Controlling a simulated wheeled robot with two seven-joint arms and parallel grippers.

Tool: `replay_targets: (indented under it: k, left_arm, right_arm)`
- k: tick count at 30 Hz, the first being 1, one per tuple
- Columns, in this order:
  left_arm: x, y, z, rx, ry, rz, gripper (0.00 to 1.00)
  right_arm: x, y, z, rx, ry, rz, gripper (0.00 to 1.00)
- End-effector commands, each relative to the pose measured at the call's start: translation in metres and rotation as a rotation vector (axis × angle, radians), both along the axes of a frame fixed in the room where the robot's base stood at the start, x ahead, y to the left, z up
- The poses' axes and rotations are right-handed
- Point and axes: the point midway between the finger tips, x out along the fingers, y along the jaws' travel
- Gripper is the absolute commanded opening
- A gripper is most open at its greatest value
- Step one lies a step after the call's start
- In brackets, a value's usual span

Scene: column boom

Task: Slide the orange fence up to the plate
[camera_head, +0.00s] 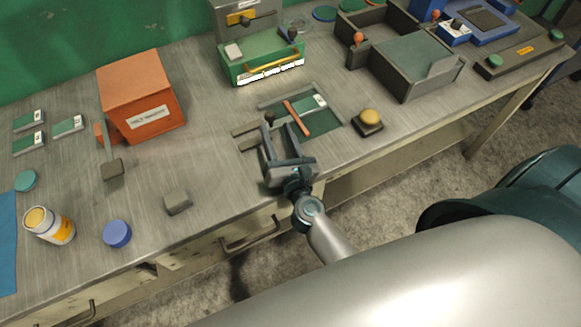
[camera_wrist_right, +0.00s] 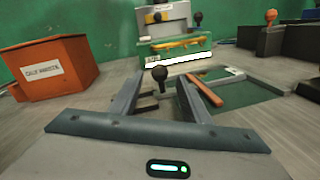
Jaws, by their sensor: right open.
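The orange fence (camera_head: 297,118) is a thin bar lying across a dark green recessed bed (camera_head: 322,122) on the bench; it also shows in the wrist view (camera_wrist_right: 205,90). A small green plate with a white label (camera_head: 313,102) lies on the bed just right of the fence, and its pale label shows in the wrist view (camera_wrist_right: 233,71). A dark ball knob (camera_head: 269,117) stands left of the fence, on a stem in the wrist view (camera_wrist_right: 160,74). My right gripper (camera_head: 278,126) is open, its fingers either side of the knob in the wrist view. My left gripper is out of view.
A yellow-topped button (camera_head: 369,118) stands right of the bed. A green machine (camera_head: 262,58) is behind it, an orange box (camera_head: 140,95) to the left, and a grey tray (camera_head: 420,65) at back right. Bare bench lies between the orange box and my gripper.

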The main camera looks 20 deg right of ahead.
Motion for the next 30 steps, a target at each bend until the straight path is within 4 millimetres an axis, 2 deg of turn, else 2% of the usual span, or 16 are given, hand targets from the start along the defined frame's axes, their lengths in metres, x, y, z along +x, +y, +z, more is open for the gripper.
replay_targets:
  k: [1,6,15,21,30]
  left_arm:
    - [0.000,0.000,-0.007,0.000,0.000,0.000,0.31]
    - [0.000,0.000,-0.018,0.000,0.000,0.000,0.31]
    - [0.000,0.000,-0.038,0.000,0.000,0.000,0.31]
    - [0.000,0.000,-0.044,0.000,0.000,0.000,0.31]
    - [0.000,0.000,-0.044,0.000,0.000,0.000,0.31]
  right_arm:
    - [-0.012,0.001,-0.004,0.001,0.002,0.000,0.43]
    - [-0.045,0.005,-0.005,0.001,0.002,-0.001,0.43]
    - [-0.094,0.011,-0.004,0.001,0.001,-0.002,0.43]
    - [-0.109,0.012,-0.002,0.001,0.000,-0.002,0.43]
    - [-0.112,0.013,0.000,0.001,0.000,-0.002,0.43]
